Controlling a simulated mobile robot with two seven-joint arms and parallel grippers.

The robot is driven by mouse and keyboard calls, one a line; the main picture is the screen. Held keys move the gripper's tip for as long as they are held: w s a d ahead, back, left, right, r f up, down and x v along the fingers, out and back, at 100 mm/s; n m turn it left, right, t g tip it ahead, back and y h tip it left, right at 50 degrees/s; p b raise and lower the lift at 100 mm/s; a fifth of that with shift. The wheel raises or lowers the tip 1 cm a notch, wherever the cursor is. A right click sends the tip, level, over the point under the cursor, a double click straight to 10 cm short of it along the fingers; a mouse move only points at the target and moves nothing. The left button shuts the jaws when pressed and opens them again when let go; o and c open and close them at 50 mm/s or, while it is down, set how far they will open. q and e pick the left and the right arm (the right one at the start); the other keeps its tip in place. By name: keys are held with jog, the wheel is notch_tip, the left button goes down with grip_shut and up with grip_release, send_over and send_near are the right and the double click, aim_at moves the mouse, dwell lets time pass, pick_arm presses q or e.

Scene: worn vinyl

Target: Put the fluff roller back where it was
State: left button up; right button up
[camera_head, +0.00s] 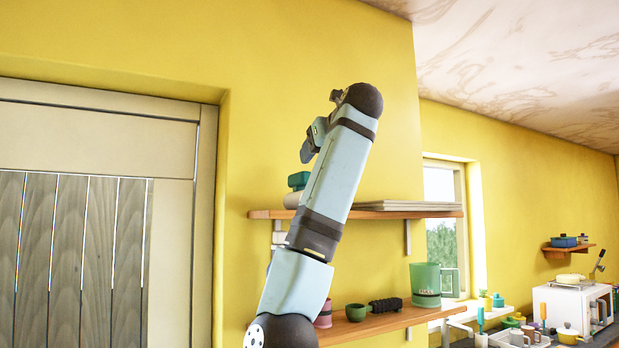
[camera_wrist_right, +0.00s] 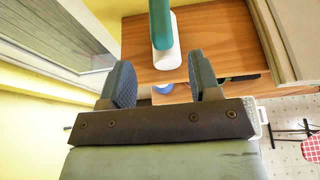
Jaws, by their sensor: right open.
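What looks like the fluff roller, a green and white rounded thing (camera_head: 298,181), is on the left end of the upper wooden shelf (camera_head: 262,214), partly hidden behind my right arm. In the right wrist view the fluff roller (camera_wrist_right: 162,28) shows a green part and a white cylinder over the wooden shelf (camera_wrist_right: 215,40). My right gripper (camera_head: 308,148) is raised above it; in the wrist view the gripper (camera_wrist_right: 163,82) has its fingers apart with nothing held between them. The roller is beyond the fingertips and apart from them. My left gripper is out of view.
A flat pale stack (camera_head: 410,206) lies on the upper shelf's right. The lower shelf holds a pink cup (camera_head: 324,315), a green bowl (camera_head: 355,312), a black ribbed item (camera_head: 386,305) and a green container (camera_head: 425,284). A door (camera_head: 90,220) is left.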

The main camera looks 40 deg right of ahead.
jog(key=v, duration=0.2)
jog(key=shift+s+r, duration=0.1)
jog(key=shift+s, duration=0.2)
dwell(0.4)
